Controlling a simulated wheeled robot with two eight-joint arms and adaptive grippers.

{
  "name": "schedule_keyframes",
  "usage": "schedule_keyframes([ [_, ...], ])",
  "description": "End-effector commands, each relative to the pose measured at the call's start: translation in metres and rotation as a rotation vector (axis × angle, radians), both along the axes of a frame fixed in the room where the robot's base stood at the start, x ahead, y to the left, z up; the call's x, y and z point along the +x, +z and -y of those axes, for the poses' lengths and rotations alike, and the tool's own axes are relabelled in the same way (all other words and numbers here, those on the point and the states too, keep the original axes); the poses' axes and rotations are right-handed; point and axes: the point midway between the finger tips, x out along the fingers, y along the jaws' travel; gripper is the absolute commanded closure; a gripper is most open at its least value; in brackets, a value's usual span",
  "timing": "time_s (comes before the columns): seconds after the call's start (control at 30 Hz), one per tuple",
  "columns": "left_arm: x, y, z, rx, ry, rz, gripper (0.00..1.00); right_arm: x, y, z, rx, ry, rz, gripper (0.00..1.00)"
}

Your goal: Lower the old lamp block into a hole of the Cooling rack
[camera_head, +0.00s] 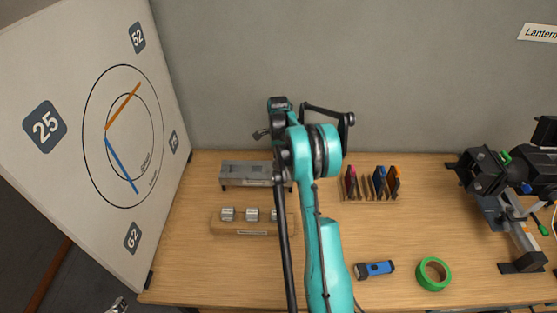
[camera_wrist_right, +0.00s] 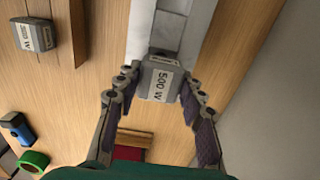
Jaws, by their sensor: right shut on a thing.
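The old lamp block (camera_wrist_right: 158,84), grey with a white "500 W" label, is between the fingers of my right gripper (camera_wrist_right: 160,80) in the right wrist view. The grey rack, which I take for the Cooling rack (camera_head: 235,168), stands at the back left of the table. It also shows in the right wrist view (camera_wrist_right: 188,30), just beyond the block. I cannot tell whether the block touches it, and its holes are not clear. My right arm hides the right gripper in the head view. A small part of my left gripper (camera_head: 118,306) shows at the lower left edge.
A wooden holder (camera_head: 225,228) with grey lamp blocks (camera_head: 252,214) is in front of the rack. A slotted stand (camera_head: 370,199) with coloured pieces, a blue flashlight (camera_head: 375,269), green tape (camera_head: 433,273) and a black lantern (camera_head: 490,170) lie rightward. A dial board (camera_head: 75,90) stands left.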

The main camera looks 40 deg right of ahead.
Motion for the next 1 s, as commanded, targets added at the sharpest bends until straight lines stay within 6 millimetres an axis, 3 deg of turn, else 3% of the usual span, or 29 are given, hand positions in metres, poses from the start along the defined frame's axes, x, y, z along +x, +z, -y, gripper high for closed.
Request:
schedule_keyframes([
  [0.57,0.000,-0.015,0.000,0.000,0.000,0.000,0.14,0.000,-0.018,0.000,0.000,0.000,0.000,0.84],
  [1.0,0.000,-0.015,0.000,0.000,0.000,0.000,0.14,0.000,-0.018,0.000,0.000,0.000,0.000,0.84],
])
